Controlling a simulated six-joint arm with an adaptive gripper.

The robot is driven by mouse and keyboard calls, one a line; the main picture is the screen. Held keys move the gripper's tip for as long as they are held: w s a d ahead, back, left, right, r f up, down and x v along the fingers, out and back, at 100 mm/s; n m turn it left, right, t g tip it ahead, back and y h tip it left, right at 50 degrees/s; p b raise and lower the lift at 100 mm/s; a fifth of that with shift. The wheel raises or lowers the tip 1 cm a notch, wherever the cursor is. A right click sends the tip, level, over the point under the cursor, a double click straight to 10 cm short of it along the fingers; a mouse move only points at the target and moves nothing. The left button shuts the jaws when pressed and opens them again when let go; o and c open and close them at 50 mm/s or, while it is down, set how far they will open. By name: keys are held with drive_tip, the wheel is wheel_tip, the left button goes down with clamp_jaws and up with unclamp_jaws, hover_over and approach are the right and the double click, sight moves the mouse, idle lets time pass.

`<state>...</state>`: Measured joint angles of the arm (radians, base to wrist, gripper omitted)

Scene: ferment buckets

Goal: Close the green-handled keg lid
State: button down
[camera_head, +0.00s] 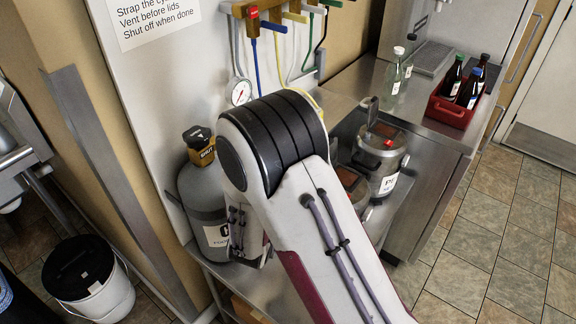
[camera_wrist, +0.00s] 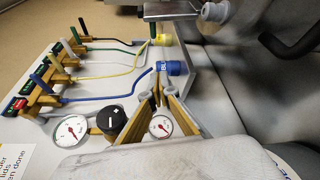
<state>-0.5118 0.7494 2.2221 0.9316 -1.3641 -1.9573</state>
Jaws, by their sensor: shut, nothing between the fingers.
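A steel keg (camera_head: 387,178) stands on the metal bench right of my arm in the head view. A dark, rounded piece (camera_head: 373,110) stands up at its back edge and looks like a raised lid. A red spot shows on the keg's top. A second keg (camera_head: 352,181) is in front, largely hidden by my arm. I cannot make out a green handle on either. My gripper (camera_wrist: 159,88) shows in the wrist view as two tan and grey fingers meeting at the tips, shut and empty. It is hidden behind my arm in the head view.
Hoses hang from a wall rack (camera_head: 277,14) above the bench; the wrist view shows blue (camera_wrist: 178,68) and yellow (camera_wrist: 163,39) hose ends beyond my fingers. A grey gas cylinder (camera_head: 205,201) stands left of my arm. Bottles fill a red crate (camera_head: 447,112) at right. A white bucket (camera_head: 97,297) stands on the floor.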

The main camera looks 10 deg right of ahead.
drive_tip(key=x, duration=0.8)
drive_tip(key=shift+w+d, duration=0.1)
drive_tip(key=shift+w, duration=0.05)
drive_tip(key=shift+s+d+r, duration=0.25)
drive_tip(key=shift+s+d, duration=0.35)
drive_tip(key=shift+d, duration=0.1)
drive_tip(key=shift+s+d+r, duration=0.3)
drive_tip(key=shift+s+d, duration=0.3)
drive_tip(key=shift+d, duration=0.15)
